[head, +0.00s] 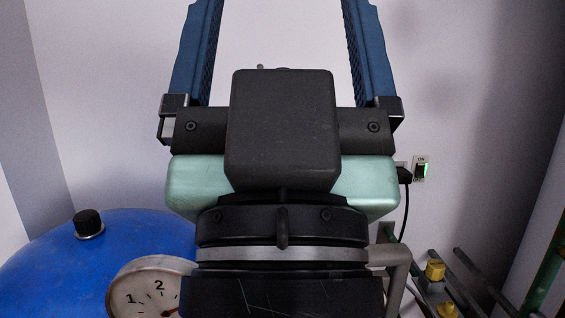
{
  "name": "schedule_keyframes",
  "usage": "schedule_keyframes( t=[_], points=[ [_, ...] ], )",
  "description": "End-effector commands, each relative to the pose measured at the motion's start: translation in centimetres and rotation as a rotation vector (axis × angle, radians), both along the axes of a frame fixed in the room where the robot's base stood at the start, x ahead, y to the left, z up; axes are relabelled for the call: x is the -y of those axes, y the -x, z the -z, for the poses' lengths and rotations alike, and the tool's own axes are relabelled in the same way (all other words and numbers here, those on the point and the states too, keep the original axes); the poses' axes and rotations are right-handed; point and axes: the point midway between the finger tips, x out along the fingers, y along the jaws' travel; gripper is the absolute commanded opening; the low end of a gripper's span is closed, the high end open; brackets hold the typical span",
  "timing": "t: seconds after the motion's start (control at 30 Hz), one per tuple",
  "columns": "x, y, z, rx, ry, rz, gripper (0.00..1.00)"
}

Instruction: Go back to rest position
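My gripper (282,30) fills the middle of the head view and points up. Its two blue fingers stand wide apart, with only the pale wall between them, so it is open and empty. The fingertips run out of the top of the picture. No paint tins are in view.
A blue tank (130,250) with a black cap (88,223) stands at lower left, beside a round gauge (150,288). A lit wall switch (421,169) with a black plug (404,175) is at right. Pipes with yellow fittings (435,270) lie at lower right. The wall above is bare.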

Motion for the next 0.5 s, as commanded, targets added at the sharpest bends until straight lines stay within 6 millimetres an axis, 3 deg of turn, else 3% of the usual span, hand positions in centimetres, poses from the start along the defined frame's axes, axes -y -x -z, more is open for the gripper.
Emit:
schedule_keyframes(
  t=[0.03,0.2,0.4,0.5],
  points=[
    [0.1,-0.1,-3.4,-0.001,0.002,0.002,0.90],
    [0.0,-0.2,-8.4,-0.003,0.004,0.003,0.90],
    [0.0,-0.2,-13.4,-0.005,0.006,0.002,0.90],
    [0.0,-0.2,-14.7,-0.006,0.006,0.002,0.90]
  ],
)
